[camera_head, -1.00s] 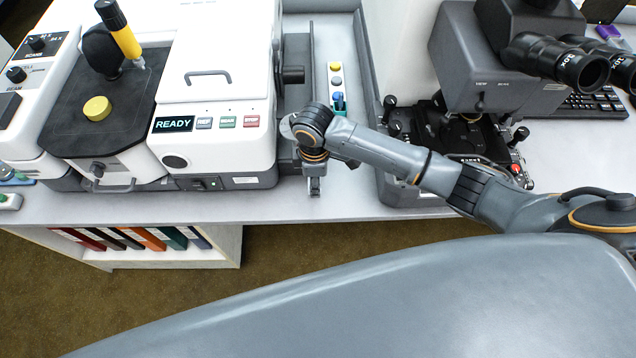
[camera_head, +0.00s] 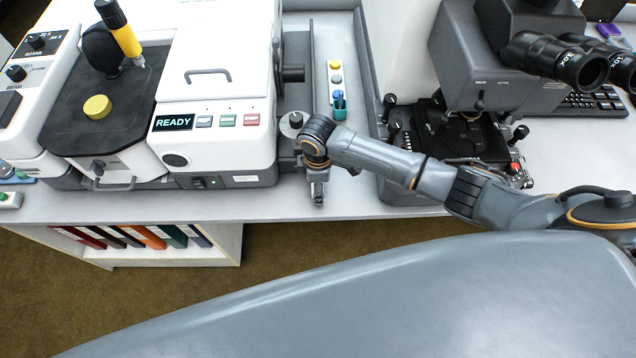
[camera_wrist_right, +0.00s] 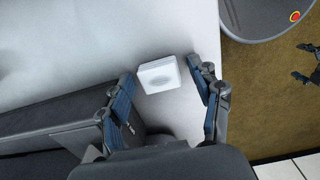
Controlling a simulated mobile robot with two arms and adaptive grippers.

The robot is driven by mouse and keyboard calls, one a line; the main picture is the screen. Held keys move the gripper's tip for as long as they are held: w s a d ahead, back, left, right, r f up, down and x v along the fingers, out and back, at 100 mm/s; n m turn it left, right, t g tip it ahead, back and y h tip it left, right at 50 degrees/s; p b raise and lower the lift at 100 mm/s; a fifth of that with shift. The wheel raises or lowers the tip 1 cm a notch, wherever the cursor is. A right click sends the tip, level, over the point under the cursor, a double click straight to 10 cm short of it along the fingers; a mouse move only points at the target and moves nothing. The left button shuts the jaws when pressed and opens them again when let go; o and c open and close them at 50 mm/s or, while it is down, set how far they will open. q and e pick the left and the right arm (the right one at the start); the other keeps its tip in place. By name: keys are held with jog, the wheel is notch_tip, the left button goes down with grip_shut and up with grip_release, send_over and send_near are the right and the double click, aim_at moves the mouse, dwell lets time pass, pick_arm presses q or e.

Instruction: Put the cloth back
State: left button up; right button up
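My right gripper (camera_head: 318,198) points down over the front strip of the bench, just right of the white instrument. In the right wrist view its two blue-padded fingers (camera_wrist_right: 165,85) are apart. A small white, flat, square-edged item (camera_wrist_right: 159,76), which looks like a folded cloth, lies on the pale bench top between and just beyond the fingertips. Narrow gaps seem to separate it from both fingers. In the head view I cannot make it out; my wrist and gripper cover that spot. My left gripper is not in view.
The white instrument (camera_head: 215,135) with a READY display stands left of my gripper. The dark microscope (camera_head: 490,60) stands to the right. The bench's front edge (camera_head: 270,219) is close by.

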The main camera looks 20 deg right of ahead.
jog(key=shift+r, duration=0.5)
notch_tip(320, 180, up, 11)
jog(key=shift+r+b, duration=0.2)
jog(key=shift+b, duration=0.15)
dwell(2.3)
